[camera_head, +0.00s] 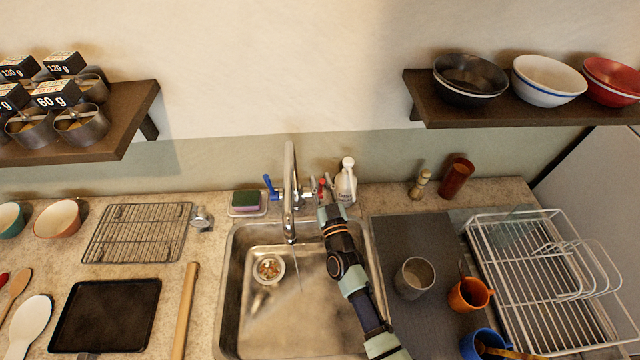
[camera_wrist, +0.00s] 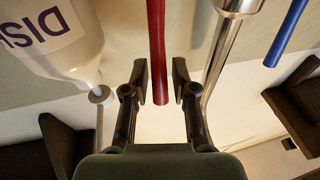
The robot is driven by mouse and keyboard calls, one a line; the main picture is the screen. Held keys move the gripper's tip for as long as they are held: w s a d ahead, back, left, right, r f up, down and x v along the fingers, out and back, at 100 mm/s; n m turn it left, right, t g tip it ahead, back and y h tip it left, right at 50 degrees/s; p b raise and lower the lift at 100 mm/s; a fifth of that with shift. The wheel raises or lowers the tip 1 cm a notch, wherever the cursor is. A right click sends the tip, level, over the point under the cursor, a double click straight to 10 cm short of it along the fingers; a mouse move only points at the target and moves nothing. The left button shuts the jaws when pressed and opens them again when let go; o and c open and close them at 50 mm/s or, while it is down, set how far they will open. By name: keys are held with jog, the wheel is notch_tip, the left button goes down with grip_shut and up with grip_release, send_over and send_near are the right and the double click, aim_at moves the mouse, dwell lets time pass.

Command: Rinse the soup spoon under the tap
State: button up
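The chrome tap (camera_head: 290,190) stands at the back of the steel sink (camera_head: 232,290), its spout over the basin. It has a blue lever (camera_head: 270,184) on the left and a red lever (camera_head: 322,185) on the right. A faint thin line below the spout may be water. My gripper (camera_head: 328,208) is at the red lever. In the wrist view my gripper (camera_wrist: 160,82) is open, with the end of the red lever (camera_wrist: 157,45) between its fingers and gaps on both sides. I cannot pick out the soup spoon for sure; a dark handle (camera_head: 463,267) stands in the orange mug (camera_head: 470,295).
A white soap bottle (camera_head: 346,180) stands close right of my gripper. A sponge (camera_head: 246,200) lies left of the tap. A grey cup (camera_head: 414,278), a blue mug (camera_head: 478,345) and a dish rack (camera_head: 540,300) are at right. Shelves overhang both sides.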

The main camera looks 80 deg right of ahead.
jog(key=shift+o, duration=0.2)
jog(key=v, duration=1.2)
jog(key=shift+f, duration=0.1)
